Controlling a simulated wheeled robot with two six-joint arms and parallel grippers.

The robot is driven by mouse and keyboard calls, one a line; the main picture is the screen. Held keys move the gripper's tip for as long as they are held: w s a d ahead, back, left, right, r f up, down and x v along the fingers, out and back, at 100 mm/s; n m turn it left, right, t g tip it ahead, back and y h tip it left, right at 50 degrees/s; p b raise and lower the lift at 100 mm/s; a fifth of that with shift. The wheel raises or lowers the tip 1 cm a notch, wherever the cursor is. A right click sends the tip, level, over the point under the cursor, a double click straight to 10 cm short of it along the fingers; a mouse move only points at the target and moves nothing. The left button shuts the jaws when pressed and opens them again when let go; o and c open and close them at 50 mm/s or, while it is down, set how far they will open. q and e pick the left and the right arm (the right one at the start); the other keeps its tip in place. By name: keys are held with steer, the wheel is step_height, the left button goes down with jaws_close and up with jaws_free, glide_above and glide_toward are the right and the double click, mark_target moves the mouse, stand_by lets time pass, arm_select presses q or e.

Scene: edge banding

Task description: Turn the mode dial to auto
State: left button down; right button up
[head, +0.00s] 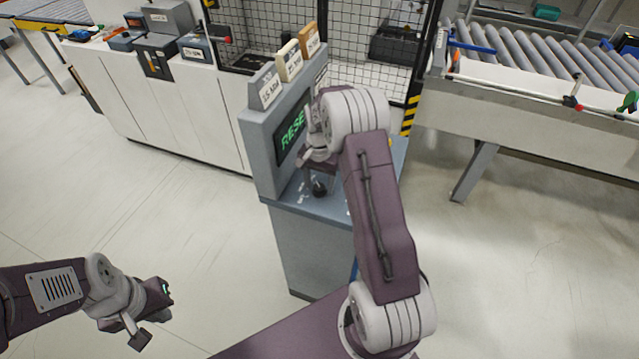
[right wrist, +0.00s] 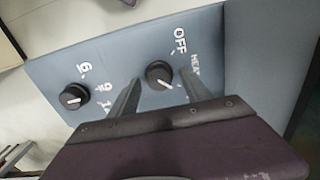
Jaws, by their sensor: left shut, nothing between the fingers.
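The control console (head: 262,155) stands in the middle of the head view with a blue-grey sloped panel. In the right wrist view a black dial (right wrist: 158,75) with a white pointer line sits beside the printed words OFF and, partly hidden, HEAT. Its pointer aims to the lower right of the picture. My right gripper (right wrist: 160,92) is open, with one finger on each side of this dial; contact cannot be told. A second black dial (right wrist: 73,97) with number labels sits to the left. My left gripper (head: 150,313) is shut and empty, low at the left, away from the console.
The console screen (head: 293,128) shows green text starting RESE, partly hidden by my right arm. Several label blocks (head: 290,60) stand on its top. A white cabinet (head: 165,110) is behind left, a mesh fence behind, a roller conveyor (head: 530,85) at right. Floor at left is clear.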

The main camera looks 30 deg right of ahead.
mark_target(319, 187)
steer(key=shift+s, duration=0.1)
steer(key=shift+r, duration=0.35)
step_height(319, 187, up, 8)
steer(key=b, duration=0.1)
steer(key=shift+r+b, duration=0.2)
steer(key=shift+b, duration=0.15)
